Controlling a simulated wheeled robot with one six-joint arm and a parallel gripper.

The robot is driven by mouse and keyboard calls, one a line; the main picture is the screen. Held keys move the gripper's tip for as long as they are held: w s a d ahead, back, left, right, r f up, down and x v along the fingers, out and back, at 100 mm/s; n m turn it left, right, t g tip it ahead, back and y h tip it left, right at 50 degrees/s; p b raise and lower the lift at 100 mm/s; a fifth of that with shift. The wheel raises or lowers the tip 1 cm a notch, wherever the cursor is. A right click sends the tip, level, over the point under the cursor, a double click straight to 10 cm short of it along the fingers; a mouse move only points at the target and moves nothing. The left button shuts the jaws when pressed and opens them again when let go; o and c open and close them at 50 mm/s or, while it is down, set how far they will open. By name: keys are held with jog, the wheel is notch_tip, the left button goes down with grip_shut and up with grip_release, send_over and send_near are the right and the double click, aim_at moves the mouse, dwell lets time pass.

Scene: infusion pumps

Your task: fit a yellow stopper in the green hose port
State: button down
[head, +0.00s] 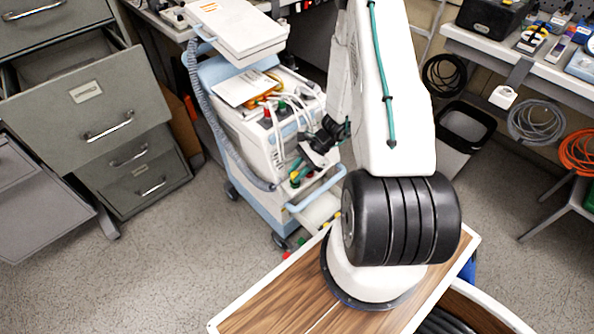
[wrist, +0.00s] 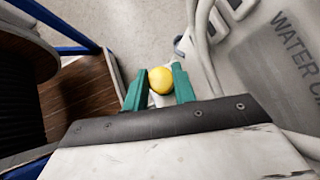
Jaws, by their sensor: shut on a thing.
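My gripper (wrist: 160,76) has green fingers and is shut on a yellow stopper (wrist: 161,81), whose round yellow end shows between the fingertips. In the head view my gripper (head: 297,178) is at the near side of the white and pale blue cart, above its blue handle rail. The held stopper is too small to make out clearly there. A small green fitting (head: 282,105) stands on the cart's top beside a red one; I cannot tell if it is the green hose port. No open port shows at the fingertips in the wrist view.
The cart (head: 256,150) carries a grey corrugated hose (head: 205,100) and white tubes near my gripper. Grey drawers (head: 85,110) stand open at the left. A bench (head: 545,70) with coiled cables is at the right. The floor between cart and drawers is clear.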

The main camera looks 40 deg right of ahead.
jog(key=shift+f, duration=0.85)
jog(key=c, duration=1.1)
grip_release()
jog(key=shift+o, duration=0.2)
jog(key=shift+r, duration=0.1)
jog(key=v, duration=0.7)
jog(key=shift+d+r, duration=0.15)
jog(key=shift+d, duration=0.15)
jog(key=shift+s, duration=0.1)
